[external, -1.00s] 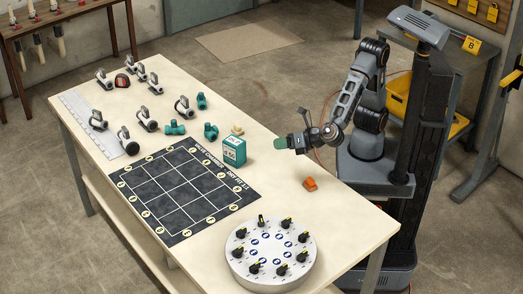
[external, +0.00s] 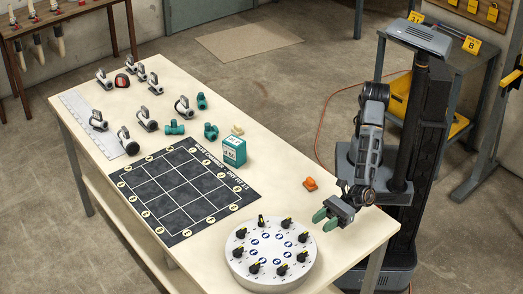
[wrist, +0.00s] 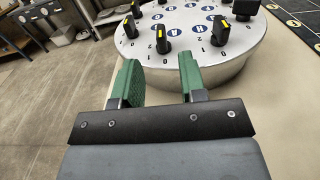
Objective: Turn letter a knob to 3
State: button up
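The round grey knob panel (external: 271,281) stands on the near end of the table. It carries a ring of black knobs with yellow marks and blue lettered discs. In the wrist view the near part of the panel (wrist: 215,62) shows with several knobs, among them a black knob (wrist: 163,38) nearly ahead of my fingers. I cannot tell which knob is letter a. My gripper (external: 327,217) is at the right of the panel, apart from it. In the wrist view its green fingers (wrist: 160,82) are spread apart with nothing between them.
An orange object (external: 310,184) lies on the table (external: 285,150) behind my gripper. A teal box (external: 234,152) and a black gridded mat (external: 185,190) lie farther left. Pipe fittings (external: 174,128) stand at the far end. The table's right edge is close to my arm.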

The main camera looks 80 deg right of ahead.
aim_at(308, 232)
jog(key=x, duration=0.6)
jog(key=shift+w+a, duration=0.2)
jog(key=shift+w, duration=0.05)
jog(key=shift+c, duration=0.4)
grip_shut()
